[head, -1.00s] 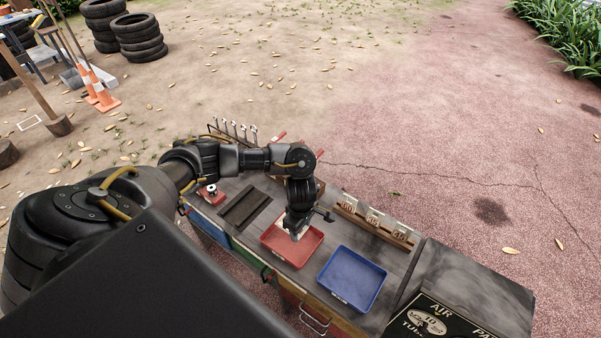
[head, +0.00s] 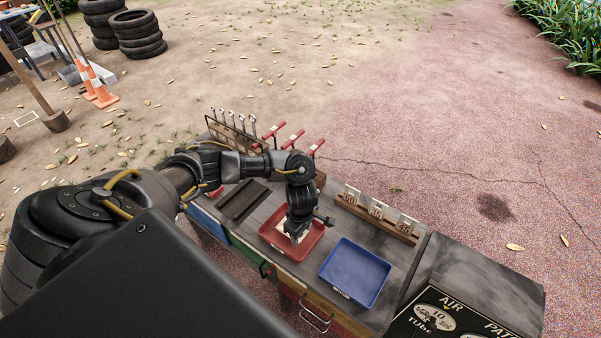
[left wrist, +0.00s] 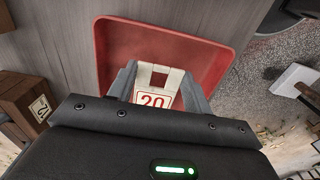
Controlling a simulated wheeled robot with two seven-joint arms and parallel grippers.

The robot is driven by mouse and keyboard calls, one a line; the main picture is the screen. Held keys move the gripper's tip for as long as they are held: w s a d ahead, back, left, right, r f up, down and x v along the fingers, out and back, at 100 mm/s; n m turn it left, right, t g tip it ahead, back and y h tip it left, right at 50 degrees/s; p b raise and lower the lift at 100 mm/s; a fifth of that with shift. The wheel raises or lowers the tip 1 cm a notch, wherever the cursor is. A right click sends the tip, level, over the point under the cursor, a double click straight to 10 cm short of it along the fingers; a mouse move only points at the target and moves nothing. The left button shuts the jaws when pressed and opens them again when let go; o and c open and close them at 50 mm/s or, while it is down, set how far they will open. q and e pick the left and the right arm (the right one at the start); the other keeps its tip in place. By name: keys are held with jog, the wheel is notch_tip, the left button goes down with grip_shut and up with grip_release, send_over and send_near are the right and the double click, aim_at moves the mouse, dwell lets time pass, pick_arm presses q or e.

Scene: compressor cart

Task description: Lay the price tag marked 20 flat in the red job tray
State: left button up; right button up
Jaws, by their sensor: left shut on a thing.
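The price tag marked 20 (left wrist: 153,100) is a cream card with red figures, held between the fingers of my left gripper (left wrist: 158,85) in the left wrist view. My left gripper (head: 293,233) is over the red job tray (head: 316,239) in the head view, with a pale bit of the tag showing by its fingers. The tray also shows behind the tag in the left wrist view (left wrist: 205,50). I cannot tell whether the tag touches the tray floor. My right gripper is not in view.
A blue tray (head: 355,272) stands right of the red one. Behind it, a wooden rack (head: 376,219) holds several price tags. Red-handled tools (head: 292,139) and a row of wrenches (head: 232,120) stand at the cart's back. A dark slatted block (head: 243,200) is left of the red tray.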

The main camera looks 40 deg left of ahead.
pick_arm(q)
jog(key=shift+f, duration=0.65)
jog(key=o, duration=1)
jog(key=shift+c, duration=0.2)
jog(key=shift+o, duration=0.2)
jog(key=shift+r, duration=0.55)
notch_tip(320, 180, up, 10)
jog(key=p, duration=0.1)
jog(key=shift+f, duration=0.15)
